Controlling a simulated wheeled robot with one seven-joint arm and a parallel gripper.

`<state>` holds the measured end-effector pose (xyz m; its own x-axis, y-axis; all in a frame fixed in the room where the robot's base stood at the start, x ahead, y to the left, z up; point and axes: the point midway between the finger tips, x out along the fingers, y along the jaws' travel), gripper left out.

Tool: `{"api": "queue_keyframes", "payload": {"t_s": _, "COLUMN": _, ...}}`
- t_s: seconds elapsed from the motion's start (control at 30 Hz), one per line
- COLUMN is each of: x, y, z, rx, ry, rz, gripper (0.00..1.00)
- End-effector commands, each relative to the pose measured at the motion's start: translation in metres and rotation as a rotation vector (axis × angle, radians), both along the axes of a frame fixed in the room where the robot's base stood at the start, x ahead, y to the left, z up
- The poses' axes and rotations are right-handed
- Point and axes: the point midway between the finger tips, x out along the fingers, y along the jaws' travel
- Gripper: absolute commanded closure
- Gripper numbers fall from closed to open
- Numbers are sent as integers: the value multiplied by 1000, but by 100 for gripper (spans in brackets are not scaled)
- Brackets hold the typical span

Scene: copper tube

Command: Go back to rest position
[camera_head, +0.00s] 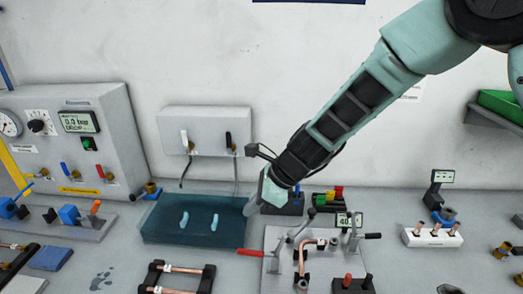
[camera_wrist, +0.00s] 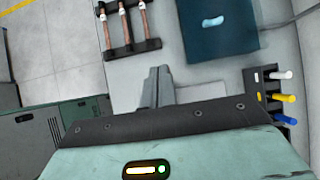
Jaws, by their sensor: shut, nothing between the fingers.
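My gripper (camera_head: 254,205) hangs above the bench at the end of my raised arm, just right of the blue tray (camera_head: 160,235). In the wrist view my gripper (camera_wrist: 158,72) points up the picture with its grey fingers together and nothing between them. It is apart from the tube rack (camera_wrist: 131,48), which lies beyond the fingertips to the left. The tray is also in the wrist view, at the upper right.
A fixture with a bent copper tube (camera_head: 303,250) and a red-handled clamp stands below and right of my gripper. A gauge panel (camera_head: 85,125) stands at the left, and a grey wall box (camera_head: 207,130) behind the tray. A white stand (camera_head: 432,237) is at the right.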

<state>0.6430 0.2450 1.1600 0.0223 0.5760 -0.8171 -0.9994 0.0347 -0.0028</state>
Motion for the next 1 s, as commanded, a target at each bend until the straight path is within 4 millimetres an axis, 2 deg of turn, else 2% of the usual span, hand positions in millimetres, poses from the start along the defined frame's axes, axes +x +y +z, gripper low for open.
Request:
{"api": "queue_keyframes", "payload": {"t_s": 0.07, "x": -3, "y": 0, "z": 0, "rx": -2, "ry": -11, "rz": 21, "gripper": 100}}
{"api": "queue_keyframes", "payload": {"t_s": 0.13, "x": -19, "y": -4, "z": 3, "rx": -18, "ry": -65, "rz": 129, "gripper": 100}}
{"api": "queue_keyframes", "payload": {"t_s": 0.27, "x": -67, "y": -20, "z": 10, "rx": -65, "ry": -225, "rz": 465, "gripper": 100}}
{"api": "queue_keyframes", "payload": {"t_s": 0.37, "x": -113, "y": -43, "z": 12, "rx": -115, "ry": -374, "rz": 806, "gripper": 100}}
{"api": "queue_keyframes", "payload": {"t_s": 0.5, "x": -176, "y": -88, "z": 4, "rx": -192, "ry": -562, "rz": 1314, "gripper": 100}}
{"api": "queue_keyframes", "payload": {"t_s": 0.6, "x": -211, "y": -122, "z": -5, "rx": -244, "ry": -656, "rz": 1641, "gripper": 100}}
{"api": "queue_keyframes", "payload": {"t_s": 0.7, "x": -234, "y": -151, "z": -14, "rx": -283, "ry": -709, "rz": 1900, "gripper": 100}}
{"api": "queue_keyframes", "payload": {"t_s": 0.8, "x": -247, "y": -171, "z": -19, "rx": -306, "ry": -731, "rz": 2072, "gripper": 100}}
{"api": "queue_keyframes", "payload": {"t_s": 1.0, "x": -254, "y": -183, "z": -20, "rx": -318, "ry": -739, "rz": 2180, "gripper": 100}}
